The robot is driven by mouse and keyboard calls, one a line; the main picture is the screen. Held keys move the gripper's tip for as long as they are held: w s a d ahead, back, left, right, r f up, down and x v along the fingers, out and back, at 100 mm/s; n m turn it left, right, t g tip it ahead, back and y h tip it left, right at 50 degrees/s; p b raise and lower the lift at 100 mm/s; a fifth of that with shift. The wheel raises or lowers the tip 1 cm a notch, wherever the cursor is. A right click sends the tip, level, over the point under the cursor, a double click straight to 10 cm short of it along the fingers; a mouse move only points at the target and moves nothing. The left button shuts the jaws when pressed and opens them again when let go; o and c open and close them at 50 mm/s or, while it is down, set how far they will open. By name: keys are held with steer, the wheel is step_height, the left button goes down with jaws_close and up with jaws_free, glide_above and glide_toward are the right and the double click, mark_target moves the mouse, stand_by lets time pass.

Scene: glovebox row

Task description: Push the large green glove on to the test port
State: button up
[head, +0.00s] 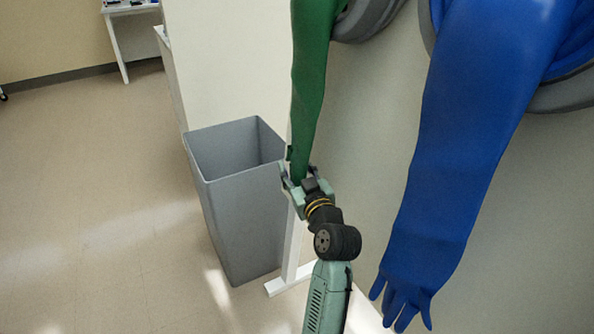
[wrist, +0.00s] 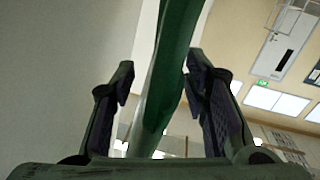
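The long green glove (head: 312,75) hangs down beside the wall at top centre in the head view, narrowing toward its lower end. My gripper (head: 299,172) is at that lower end, with its fingers on either side of it. In the wrist view the green glove (wrist: 165,75) passes between the two spread fingers. A gap shows on the left, and the right finger overlaps the glove's edge; contact is unclear. The gripper is open. The glove's tip is hidden by the gripper in the head view. A grey port ring (head: 368,18) is partly visible at the top; I cannot tell whether it is the test port.
A large blue glove (head: 455,150) hangs to the right, its fingers reaching low. A grey bin (head: 240,215) stands just left of my gripper. A white stand leg (head: 291,245) is beside the bin. The floor (head: 90,220) at left is clear.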

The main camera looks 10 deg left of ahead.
jaws_close()
stand_by(0.6)
steer(key=shift+c, duration=2.4)
jaws_free()
steer(key=shift+d, duration=0.1)
jaws_close()
jaws_free()
steer(key=shift+r, duration=0.2)
steer(key=shift+f, duration=0.1)
jaws_close()
